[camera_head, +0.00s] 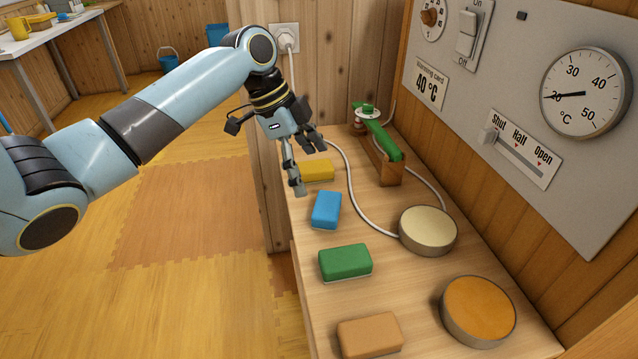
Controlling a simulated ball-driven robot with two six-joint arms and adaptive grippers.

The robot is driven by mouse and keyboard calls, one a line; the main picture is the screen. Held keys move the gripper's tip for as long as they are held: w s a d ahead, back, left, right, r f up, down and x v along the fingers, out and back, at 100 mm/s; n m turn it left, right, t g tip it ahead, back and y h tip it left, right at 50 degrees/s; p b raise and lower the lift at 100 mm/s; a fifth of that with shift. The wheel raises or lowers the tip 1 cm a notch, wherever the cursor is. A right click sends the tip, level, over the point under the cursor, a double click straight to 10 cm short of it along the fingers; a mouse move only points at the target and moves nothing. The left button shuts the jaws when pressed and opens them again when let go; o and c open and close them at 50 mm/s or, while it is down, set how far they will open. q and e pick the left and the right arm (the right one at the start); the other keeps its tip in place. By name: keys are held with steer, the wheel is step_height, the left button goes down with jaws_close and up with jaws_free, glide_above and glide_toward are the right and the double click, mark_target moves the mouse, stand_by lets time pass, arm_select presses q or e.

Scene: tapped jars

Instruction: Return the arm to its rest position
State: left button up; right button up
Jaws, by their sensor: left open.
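My left arm reaches in from the left. Its gripper (309,170) is open and empty above the far part of the wooden counter (405,292). The fingers point down and toward the viewer, over the area between the yellow block (319,170) and the blue block (326,210). One finger overlaps the yellow block's left edge in the picture; I cannot tell whether it touches. My right gripper is not in view.
A green block (345,262), a tan block (370,335), a cream round jar (428,231) and an orange-topped jar (478,310) stand nearer. A green-handled item (384,140) sits at the back. A grey panel (520,95) borders the right. Left floor is open.

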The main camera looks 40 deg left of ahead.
arm_select(q)
steer(key=shift+v, duration=1.25)
